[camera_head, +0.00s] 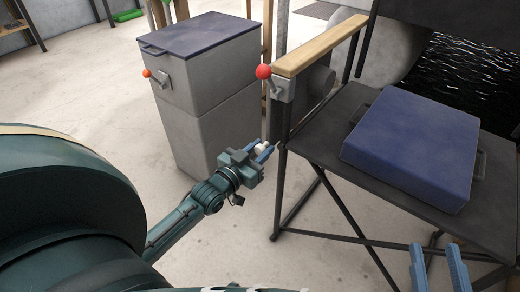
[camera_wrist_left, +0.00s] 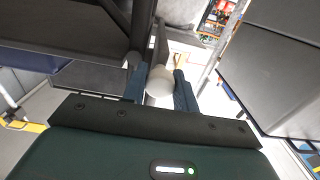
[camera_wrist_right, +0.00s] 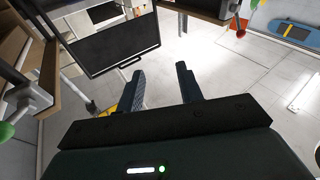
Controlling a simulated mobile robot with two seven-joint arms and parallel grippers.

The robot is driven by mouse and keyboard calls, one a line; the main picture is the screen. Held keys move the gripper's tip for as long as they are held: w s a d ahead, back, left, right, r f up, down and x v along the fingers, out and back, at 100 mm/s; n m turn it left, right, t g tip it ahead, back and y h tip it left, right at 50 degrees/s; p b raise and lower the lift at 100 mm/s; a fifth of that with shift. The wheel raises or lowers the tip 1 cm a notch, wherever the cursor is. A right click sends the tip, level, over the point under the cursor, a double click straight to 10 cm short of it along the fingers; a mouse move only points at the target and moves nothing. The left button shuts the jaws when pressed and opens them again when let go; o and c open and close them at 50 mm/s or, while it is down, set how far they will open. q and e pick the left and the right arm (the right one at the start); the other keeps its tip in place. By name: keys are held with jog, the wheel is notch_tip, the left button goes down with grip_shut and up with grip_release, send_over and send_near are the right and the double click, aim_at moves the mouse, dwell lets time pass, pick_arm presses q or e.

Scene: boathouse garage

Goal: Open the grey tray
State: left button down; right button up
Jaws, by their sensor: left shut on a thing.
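My left gripper (camera_head: 264,150) is shut on a pale round knob (camera_wrist_left: 159,82), beside the dark frame of the stand at the right. A stem seems to run back from the knob; what it joins is hidden. I cannot tell for sure which thing is the grey tray. A dark grey framed panel (camera_wrist_right: 108,42) shows in the right wrist view. A grey box (camera_head: 212,82) with a dark blue lid (camera_head: 207,34) and an orange-knobbed latch (camera_head: 147,73) stands behind my left gripper. My right gripper (camera_head: 437,252) is open and empty at the bottom right.
The dark stand (camera_head: 325,140) carries a closed blue case (camera_head: 415,140) with side handles. A red-knobbed lever (camera_head: 264,73) sits at the end of a wooden bar (camera_head: 320,45). Crossed legs stand below the stand. Pale floor (camera_head: 90,100) is clear at the left.

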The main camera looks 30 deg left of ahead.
jog(key=shift+f, duration=0.1)
